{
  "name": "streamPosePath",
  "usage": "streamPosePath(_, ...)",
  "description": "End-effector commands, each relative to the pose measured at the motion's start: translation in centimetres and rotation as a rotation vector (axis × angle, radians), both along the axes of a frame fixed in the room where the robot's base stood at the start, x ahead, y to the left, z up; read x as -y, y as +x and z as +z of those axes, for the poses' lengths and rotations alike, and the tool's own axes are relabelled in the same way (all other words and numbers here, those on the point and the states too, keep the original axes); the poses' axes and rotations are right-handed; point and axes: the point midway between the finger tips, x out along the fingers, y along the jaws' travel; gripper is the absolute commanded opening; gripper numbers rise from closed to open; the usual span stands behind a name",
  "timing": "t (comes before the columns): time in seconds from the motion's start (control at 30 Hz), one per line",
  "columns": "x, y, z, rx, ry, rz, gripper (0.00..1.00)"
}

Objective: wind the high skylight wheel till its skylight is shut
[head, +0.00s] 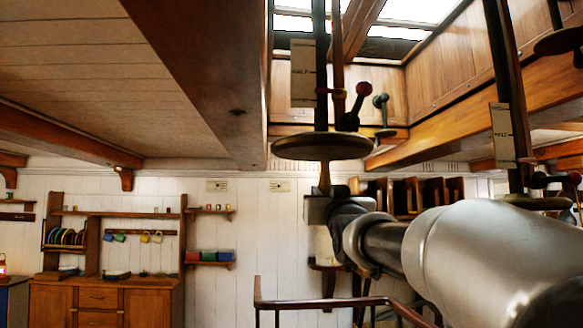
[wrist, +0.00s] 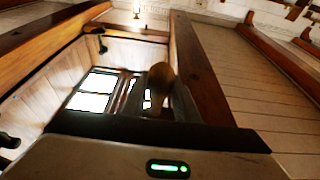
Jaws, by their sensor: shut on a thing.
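A dark round wheel (head: 322,147) hangs on a vertical rod below the skylight opening, seen from beneath in the head view. A handle (head: 324,180) points down from its near part. My gripper (head: 320,208) is just under the wheel, shut on this handle. In the wrist view, the handle's rounded wooden end (wrist: 160,82) stands up behind the dark edge of my gripper (wrist: 158,133). The skylight (head: 400,12) shows bright panes and a wooden bar at the top; its panes also show in the wrist view (wrist: 92,92). I cannot tell how far it is open.
A pale marked plate (head: 303,73) and a red-knobbed lever (head: 358,97) are beside the wheel's rod. Heavy ceiling beams (head: 215,75) flank the opening. A railing (head: 330,301) and a dresser (head: 105,300) stand below.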

Motion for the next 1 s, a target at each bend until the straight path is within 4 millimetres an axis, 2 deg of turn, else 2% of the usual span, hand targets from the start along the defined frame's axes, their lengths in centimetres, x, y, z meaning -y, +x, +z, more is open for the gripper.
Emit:
streamPosePath(0.17,0.6,-0.4,-0.2,0.001,-0.002,-0.002,0.04)
streamPosePath(0.43,4.3,-3.0,0.1,-0.003,-0.003,-0.002,0.05)
streamPosePath(0.63,4.7,-3.7,0.0,0.0,0.001,0.001,0.04)
streamPosePath(0.83,5.7,-7.3,0.1,-0.001,-0.002,0.002,0.04)
streamPosePath(1.0,6.1,-8.8,0.0,-0.001,0.0,0.003,0.04)
